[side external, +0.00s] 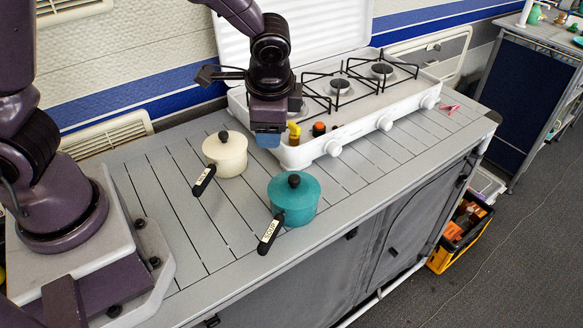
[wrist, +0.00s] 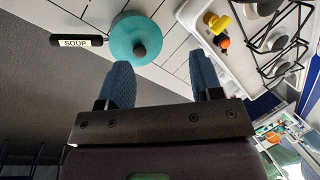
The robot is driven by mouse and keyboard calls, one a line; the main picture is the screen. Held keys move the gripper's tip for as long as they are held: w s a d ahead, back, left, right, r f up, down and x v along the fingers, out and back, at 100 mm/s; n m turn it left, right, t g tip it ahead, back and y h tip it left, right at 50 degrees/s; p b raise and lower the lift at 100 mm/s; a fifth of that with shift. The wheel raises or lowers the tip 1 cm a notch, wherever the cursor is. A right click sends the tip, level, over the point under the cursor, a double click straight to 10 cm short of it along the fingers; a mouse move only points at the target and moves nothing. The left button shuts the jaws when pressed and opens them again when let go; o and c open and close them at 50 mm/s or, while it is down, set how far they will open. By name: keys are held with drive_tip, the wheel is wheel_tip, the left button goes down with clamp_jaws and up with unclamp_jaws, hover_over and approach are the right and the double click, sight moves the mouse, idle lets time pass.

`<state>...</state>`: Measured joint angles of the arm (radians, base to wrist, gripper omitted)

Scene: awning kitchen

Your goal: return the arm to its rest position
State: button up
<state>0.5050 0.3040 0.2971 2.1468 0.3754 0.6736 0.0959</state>
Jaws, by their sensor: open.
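My gripper (side external: 268,137) is raised above the counter at the left end of the white stove. In the wrist view its two blue fingers (wrist: 165,82) stand apart with nothing between them. A teal pot (side external: 293,198) with a black knob and a dark handle labelled SOUP stands on the slatted counter, in front of and apart from my gripper. The teal pot also shows in the wrist view (wrist: 128,32). A cream pot (side external: 225,152) with a labelled dark handle stands to the left of my gripper.
The white stove (side external: 345,113) with black grates and a raised lid fills the back. The slatted counter (side external: 390,155) is clear in front of the stove. A yellow crate (side external: 450,252) sits on the floor.

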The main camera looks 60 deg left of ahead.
drive_tip(key=s+a+r+n+t+h, duration=0.2)
drive_tip(key=s+r+n, duration=0.5)
drive_tip(key=s+r, duration=0.7)
drive_tip(key=shift+s+a+r+t+h, duration=0.2)
drive_tip(key=shift+a+r+t+h, duration=0.2)
drive_tip(key=shift+r+t+h, duration=0.5)
drive_tip(key=shift+f, duration=0.15)
drive_tip(key=shift+c, duration=0.3)
